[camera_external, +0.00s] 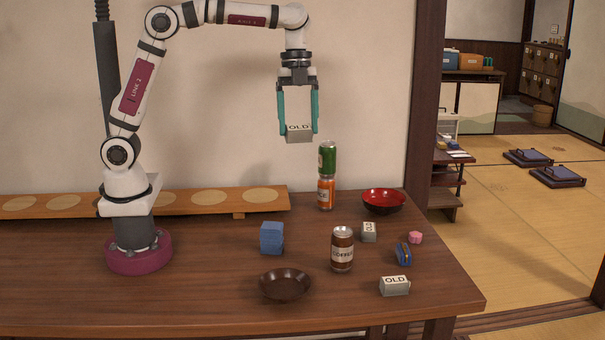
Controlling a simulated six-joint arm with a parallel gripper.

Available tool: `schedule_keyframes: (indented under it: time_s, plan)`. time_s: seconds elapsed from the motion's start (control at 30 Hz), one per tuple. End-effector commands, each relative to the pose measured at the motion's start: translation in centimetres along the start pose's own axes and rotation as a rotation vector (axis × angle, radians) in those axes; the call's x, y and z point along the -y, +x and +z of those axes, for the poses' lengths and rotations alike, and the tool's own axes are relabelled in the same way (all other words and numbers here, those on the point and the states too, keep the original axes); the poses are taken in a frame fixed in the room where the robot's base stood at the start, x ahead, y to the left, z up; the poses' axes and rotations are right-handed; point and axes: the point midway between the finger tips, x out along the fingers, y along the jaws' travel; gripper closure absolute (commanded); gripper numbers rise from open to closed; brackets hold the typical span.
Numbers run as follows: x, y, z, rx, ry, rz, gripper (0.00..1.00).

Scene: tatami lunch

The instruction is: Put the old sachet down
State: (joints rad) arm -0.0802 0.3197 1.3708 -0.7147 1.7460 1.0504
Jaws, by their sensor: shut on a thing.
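My gripper (299,128) has teal fingers and is shut on a grey-white sachet marked OLD (300,137). It holds this sachet in the air, well above the table and left of the stacked cans. A second sachet marked OLD (395,286) lies on the table (210,290) near the front right. A smaller grey block (369,232) with a dark mark stands farther back. The mark on it is too small to read surely.
A green can (327,158) stands on an orange can (326,194), close to the held sachet. A brown can (342,249), a brown bowl (285,285), a red bowl (383,201), a blue block (271,238), a blue-yellow item (404,254) and a pink piece (415,237) are around. The front left is clear.

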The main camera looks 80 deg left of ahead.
Motion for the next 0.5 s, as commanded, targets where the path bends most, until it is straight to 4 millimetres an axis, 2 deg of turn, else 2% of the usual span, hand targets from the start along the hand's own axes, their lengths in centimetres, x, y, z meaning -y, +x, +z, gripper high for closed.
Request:
schedule_keyframes:
  time_s: [0.27, 0.37, 0.5]
  plan:
    - [3.4, 2.1, 5.2, 0.153, 0.018, 0.006, 0.76]
    - [5.3, 2.6, 7.8, 0.246, 0.048, 0.006, 0.76]
    - [8.9, 2.6, 11.8, 0.419, 0.133, -0.002, 0.76]
